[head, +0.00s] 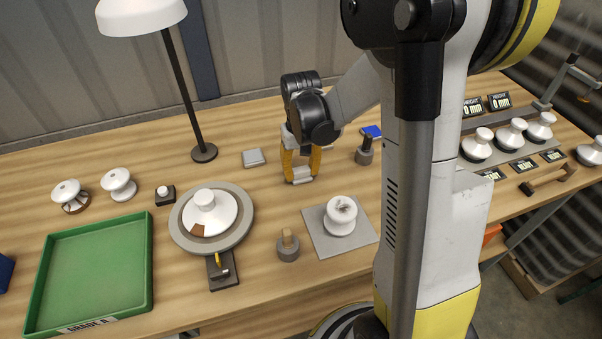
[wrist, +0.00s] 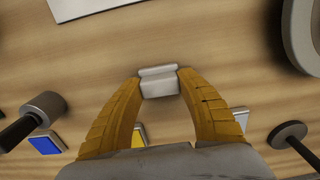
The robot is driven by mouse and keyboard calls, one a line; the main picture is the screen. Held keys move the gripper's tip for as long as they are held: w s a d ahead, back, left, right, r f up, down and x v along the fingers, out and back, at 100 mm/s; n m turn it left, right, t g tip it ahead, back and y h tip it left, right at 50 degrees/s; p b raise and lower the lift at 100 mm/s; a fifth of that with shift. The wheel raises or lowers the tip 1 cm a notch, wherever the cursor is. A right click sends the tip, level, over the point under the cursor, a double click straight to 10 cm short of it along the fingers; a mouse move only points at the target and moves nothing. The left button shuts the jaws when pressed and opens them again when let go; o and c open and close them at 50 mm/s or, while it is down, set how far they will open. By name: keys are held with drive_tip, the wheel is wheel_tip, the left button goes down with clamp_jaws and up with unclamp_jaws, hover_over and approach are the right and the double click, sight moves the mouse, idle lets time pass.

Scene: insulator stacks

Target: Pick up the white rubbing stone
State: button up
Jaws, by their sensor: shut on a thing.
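My gripper (head: 301,171) is over the table behind the middle, with its two yellow fingers shut on the white rubbing stone (head: 300,178). In the wrist view the stone (wrist: 159,84) is a small pale block between the fingertips, with both fingers touching its sides. It is close to the tabletop; I cannot tell whether it touches the wood. A blue-topped block (head: 371,131) lies to the right of the gripper. A yellow-topped block (wrist: 138,138) shows between the fingers in the wrist view.
A grey block (head: 253,157) and the lamp (head: 204,153) are to the left. A dark post (head: 364,152) stands right. In front are a wooden-tipped post (head: 288,247), a grey plate (head: 318,241) bearing a white insulator (head: 340,215), and a turntable (head: 243,228). A green tray (head: 148,262) is front left.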

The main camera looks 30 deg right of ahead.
sight(304, 168)
drive_tip(key=shift+r, duration=0.1)
drive_tip(key=shift+r, duration=0.35)
drive_tip(key=r+p, duration=0.1)
drive_tip(key=r, duration=0.1)
drive_tip(key=d+r+p, duration=0.1)
drive_tip(key=r, duration=0.1)
drive_tip(key=shift+s, duration=0.1)
drive_tip(key=s+d+r+p, duration=0.2)
drive_tip(key=d+r, duration=0.4)
drive_tip(key=d, duration=0.4)
drive_tip(key=shift+s+d+p, duration=0.15)
drive_tip(key=shift+d+p, duration=0.1)
drive_tip(key=shift+p, duration=0.45)
